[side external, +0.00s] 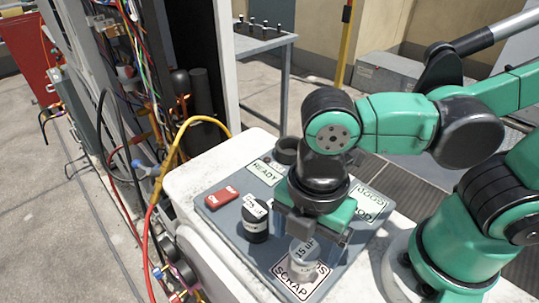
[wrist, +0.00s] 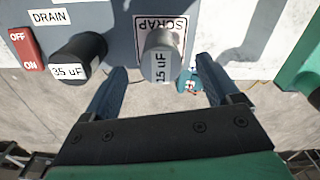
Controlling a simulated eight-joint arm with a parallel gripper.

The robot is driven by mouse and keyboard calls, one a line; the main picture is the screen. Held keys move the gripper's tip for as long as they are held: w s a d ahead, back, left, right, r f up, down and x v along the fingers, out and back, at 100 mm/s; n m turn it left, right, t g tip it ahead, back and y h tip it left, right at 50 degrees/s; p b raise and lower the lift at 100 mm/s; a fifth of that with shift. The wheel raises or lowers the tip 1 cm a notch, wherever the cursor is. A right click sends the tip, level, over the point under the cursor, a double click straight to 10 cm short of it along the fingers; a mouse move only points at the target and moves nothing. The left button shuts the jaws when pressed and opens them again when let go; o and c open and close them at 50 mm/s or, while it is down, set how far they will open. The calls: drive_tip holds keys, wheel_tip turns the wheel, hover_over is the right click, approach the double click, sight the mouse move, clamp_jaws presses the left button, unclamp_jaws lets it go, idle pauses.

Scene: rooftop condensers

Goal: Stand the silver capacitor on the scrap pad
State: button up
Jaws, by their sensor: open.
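The silver capacitor (side external: 302,259), with a "15 uF" label, stands upright on the scrap pad (side external: 291,284), a white square with a dark border and the word SCRAP. The wrist view shows the silver capacitor (wrist: 160,50) in front of the scrap pad (wrist: 181,23). My gripper (side external: 318,232) is low over the capacitor, pointing down. In the wrist view my gripper (wrist: 161,66) is open, with one finger to each side of the capacitor and visible gaps between. The side view does not show clearly how far the fingers reach down beside it.
A black "35 uF" capacitor (side external: 256,222) stands left of the silver one, by the DRAIN label (wrist: 55,16). Wires and a yellow hose (side external: 170,150) hang at left.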

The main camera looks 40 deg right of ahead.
sight(306, 247)
wheel_tip(306, 247, up, 9)
drive_tip(key=w+d+f+m+t, duration=0.2)
drive_tip(key=w+d+m, duration=0.3)
drive_tip(key=m, duration=0.5)
drive_tip(key=w+d+f+m+t, duration=0.2)
drive_tip(key=w+d+m+t, duration=0.3)
drive_tip(key=d+m, duration=0.3)
drive_tip(key=shift+w+d+f+m, duration=0.35)
drive_tip(key=shift+w+m, duration=0.2)
drive_tip(key=shift+m, duration=0.55)
drive_tip(key=shift+a, duration=0.1)
